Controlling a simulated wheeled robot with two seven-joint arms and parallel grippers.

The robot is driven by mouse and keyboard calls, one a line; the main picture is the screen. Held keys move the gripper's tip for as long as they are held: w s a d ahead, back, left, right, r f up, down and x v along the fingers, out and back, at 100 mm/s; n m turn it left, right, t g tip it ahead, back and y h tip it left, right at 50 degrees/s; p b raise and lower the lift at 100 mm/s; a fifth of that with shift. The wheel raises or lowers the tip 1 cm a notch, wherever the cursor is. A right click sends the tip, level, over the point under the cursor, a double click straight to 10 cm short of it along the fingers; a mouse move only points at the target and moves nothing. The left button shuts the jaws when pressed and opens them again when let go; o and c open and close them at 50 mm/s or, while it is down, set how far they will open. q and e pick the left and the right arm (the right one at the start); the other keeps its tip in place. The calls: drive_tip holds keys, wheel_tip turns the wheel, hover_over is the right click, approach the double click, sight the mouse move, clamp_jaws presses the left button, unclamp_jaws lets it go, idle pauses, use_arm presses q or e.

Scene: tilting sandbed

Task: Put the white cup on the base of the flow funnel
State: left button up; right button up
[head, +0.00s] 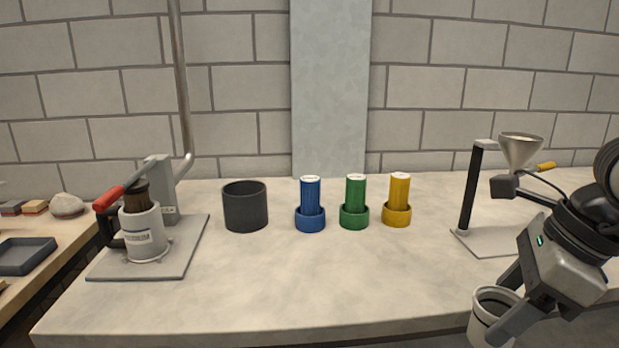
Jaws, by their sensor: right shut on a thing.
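The white cup (484,325) is at the bottom right, near the front edge of the table. My right gripper (502,308) is shut on the cup, with one finger on its near side. The cup looks upright, and its lower end is cut off by the picture's edge. The flow funnel (521,150) stands at the right, a metal cone on a black post. Its flat grey base (481,242) lies on the table behind the gripper, partly hidden by my right arm. The cup is apart from the base. My left gripper is not in view.
A device with a red handle and white vessel (144,232) stands on a plate at the left. A dark pot (245,207) and blue (310,203), green (354,202) and yellow (398,200) cylinders line the back. The table's front middle (320,285) is clear.

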sight(472, 328)
drive_tip(key=f+n+g, duration=0.1)
drive_tip(key=n, duration=0.3)
drive_tip(key=a+f+n+g+p, duration=0.1)
drive_tip(key=f+n+g, duration=0.1)
drive_tip(key=n, duration=0.2)
drive_tip(key=w+a+f+n+g+p, duration=0.1)
drive_tip(key=n, duration=0.3)
drive_tip(key=shift+w+a+f+g, duration=0.1)
drive_tip(key=shift+a+f+g, duration=0.1)
drive_tip(key=shift+g, duration=0.2)
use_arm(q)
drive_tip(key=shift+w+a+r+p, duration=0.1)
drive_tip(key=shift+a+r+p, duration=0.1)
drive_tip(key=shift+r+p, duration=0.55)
use_arm(e)
drive_tip(key=f+n+h, duration=0.1)
drive_tip(key=n, duration=0.3)
drive_tip(key=a+f+n+g+h, duration=0.1)
drive_tip(key=f+n, duration=0.1)
drive_tip(key=n, duration=0.2)
drive_tip(key=f+n+h, duration=0.2)
drive_tip(key=n, duration=0.1)
drive_tip(key=shift+a+f+n+g, duration=0.2)
drive_tip(key=shift+a+n+g, duration=0.15)
drive_tip(key=shift+n+g, duration=0.05)
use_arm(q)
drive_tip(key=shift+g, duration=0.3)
use_arm(e)
drive_tip(key=shift+f, duration=0.1)
